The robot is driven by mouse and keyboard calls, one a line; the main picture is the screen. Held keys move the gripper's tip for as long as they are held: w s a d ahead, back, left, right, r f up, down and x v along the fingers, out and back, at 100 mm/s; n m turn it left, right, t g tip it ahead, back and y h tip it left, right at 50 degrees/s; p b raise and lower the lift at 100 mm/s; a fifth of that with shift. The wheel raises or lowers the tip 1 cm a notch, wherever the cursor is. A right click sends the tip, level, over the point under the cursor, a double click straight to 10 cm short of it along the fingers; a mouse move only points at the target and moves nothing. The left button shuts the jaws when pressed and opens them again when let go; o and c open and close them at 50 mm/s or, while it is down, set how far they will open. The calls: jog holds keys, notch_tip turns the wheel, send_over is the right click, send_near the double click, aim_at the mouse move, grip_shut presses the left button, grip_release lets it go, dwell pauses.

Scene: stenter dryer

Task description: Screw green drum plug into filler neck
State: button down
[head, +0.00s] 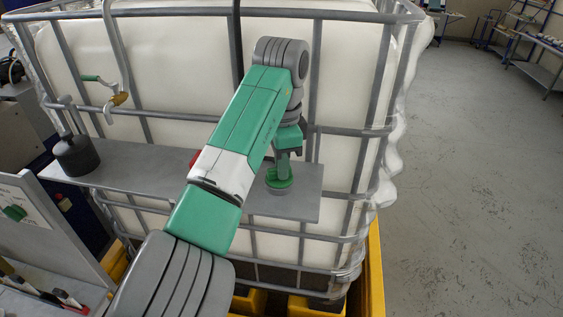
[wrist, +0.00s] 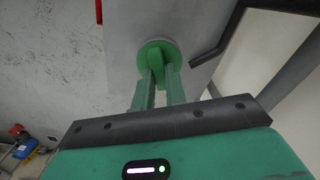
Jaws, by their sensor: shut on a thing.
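The green drum plug (head: 280,181) sits low over the grey shelf, on top of a short grey filler neck (head: 279,191). My gripper (head: 284,168) points down from above and is shut on the plug's raised grip. In the wrist view the plug (wrist: 153,46) shows as a round green disc with a raised bar. My gripper's two green fingers (wrist: 159,82) close on that bar from both sides. The neck is mostly hidden by the plug, so I cannot tell how deep the plug's thread sits in it.
The grey shelf (head: 300,203) is fixed before a large white caged tank (head: 190,70). A dark cylindrical object (head: 75,155) stands at its left end. A red thing (head: 195,157) shows partly behind my arm. Cage bars (head: 350,130) run close behind my gripper. Open floor lies right.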

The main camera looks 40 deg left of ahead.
jog(key=m, duration=0.5)
jog(key=c, duration=1.4)
grip_release()
jog(key=shift+c, duration=0.6)
jog(key=shift+r, duration=1.95)
